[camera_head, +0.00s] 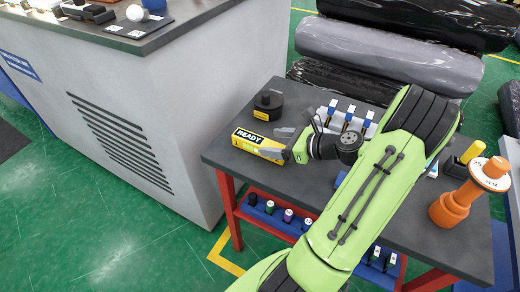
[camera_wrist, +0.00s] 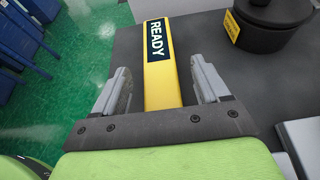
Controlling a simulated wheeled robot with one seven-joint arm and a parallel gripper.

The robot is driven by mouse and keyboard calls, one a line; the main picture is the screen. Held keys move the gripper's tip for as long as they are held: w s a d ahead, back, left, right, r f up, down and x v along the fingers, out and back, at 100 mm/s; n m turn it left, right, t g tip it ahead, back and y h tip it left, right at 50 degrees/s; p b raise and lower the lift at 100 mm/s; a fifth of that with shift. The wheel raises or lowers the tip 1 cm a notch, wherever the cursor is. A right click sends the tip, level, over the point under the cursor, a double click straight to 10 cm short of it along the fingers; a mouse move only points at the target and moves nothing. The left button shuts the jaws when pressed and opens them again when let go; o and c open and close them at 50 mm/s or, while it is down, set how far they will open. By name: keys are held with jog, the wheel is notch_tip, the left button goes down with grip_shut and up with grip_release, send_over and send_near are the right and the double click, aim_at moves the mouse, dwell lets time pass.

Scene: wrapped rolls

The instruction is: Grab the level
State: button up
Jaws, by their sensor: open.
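The level looks to be the long yellow bar with a black READY label (camera_head: 258,144), lying near the left edge of the dark table. It also shows in the wrist view (camera_wrist: 160,62), running lengthwise between the fingers. My gripper (camera_wrist: 160,80) is open, with one grey finger on each side of the bar and a visible gap on both sides. In the head view my gripper (camera_head: 286,143) is at the bar's right end, which it partly hides. I cannot tell the exact height of the fingers over the table.
A round black container (camera_head: 268,104) with a yellow label stands behind the bar. An orange spool-like object (camera_head: 468,192) stands at the far right. A grey cabinet (camera_head: 150,110) is left of the table (camera_head: 226,158).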

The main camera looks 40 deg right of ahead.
aim_at(264, 142)
jog(key=x, duration=0.3)
jog(key=shift+w+a+f+b, duration=0.1)
jog(key=shift+f+b, duration=0.1)
jog(key=shift+b, duration=0.15)
jog(key=shift+r, duration=0.1)
jog(key=shift+c, duration=0.3)
jog(key=c, duration=1.3)
